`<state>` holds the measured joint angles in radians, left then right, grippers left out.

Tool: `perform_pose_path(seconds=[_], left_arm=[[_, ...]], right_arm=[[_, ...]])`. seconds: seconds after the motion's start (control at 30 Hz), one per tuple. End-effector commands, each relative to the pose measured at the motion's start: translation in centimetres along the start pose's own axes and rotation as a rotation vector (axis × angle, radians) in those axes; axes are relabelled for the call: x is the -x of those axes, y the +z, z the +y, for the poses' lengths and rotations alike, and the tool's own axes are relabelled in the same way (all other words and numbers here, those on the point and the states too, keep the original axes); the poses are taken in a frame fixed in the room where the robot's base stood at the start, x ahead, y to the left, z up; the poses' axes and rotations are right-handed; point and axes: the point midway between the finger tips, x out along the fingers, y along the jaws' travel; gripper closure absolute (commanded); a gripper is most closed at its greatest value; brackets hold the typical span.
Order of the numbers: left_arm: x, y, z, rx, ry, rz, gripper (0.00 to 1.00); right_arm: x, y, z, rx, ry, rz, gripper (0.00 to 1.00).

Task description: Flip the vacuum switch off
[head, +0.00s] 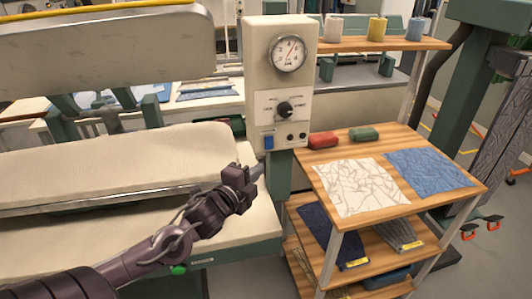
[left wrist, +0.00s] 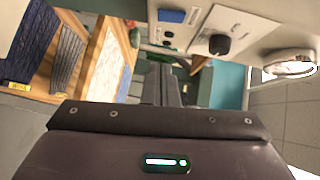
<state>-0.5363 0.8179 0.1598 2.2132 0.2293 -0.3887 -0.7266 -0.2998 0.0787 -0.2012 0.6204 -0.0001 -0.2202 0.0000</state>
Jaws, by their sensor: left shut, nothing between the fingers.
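The control box (head: 281,80) stands upright with a round gauge (head: 289,53), a black dial (head: 285,108) and a blue rocker switch (head: 268,142) at its lower left. No label for the switch is readable. The blue switch also shows in the left wrist view (left wrist: 171,16), beside the dial (left wrist: 219,44). My left gripper (head: 258,172) is shut and empty, just below and left of the blue switch, apart from it. Its fingers show in the left wrist view (left wrist: 161,84). My right gripper is in neither view.
A padded pressing board (head: 110,165) lies left of the box, under a raised upper press (head: 100,50). To the right, a wooden shelf cart (head: 440,205) holds folded cloths, a red roll (head: 323,140) and a green roll (head: 364,134). Cones of thread stand behind.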

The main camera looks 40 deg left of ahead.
Motion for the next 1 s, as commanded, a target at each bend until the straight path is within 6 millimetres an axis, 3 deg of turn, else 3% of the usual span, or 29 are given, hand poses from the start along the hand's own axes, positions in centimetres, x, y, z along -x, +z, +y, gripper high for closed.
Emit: perform_pose_path(seconds=[0.5,0.6,1.0], left_arm=[[-7.4,0.0,-0.3,0.003,-0.002,-0.002,1.0],[-8.5,1.4,-0.3,0.0,0.001,-0.004,1.0],[-9.9,2.9,0.1,0.001,0.002,-0.001,1.0]], right_arm=[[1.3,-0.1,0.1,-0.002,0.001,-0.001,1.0],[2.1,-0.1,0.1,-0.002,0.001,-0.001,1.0],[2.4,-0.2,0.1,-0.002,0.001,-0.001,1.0]])
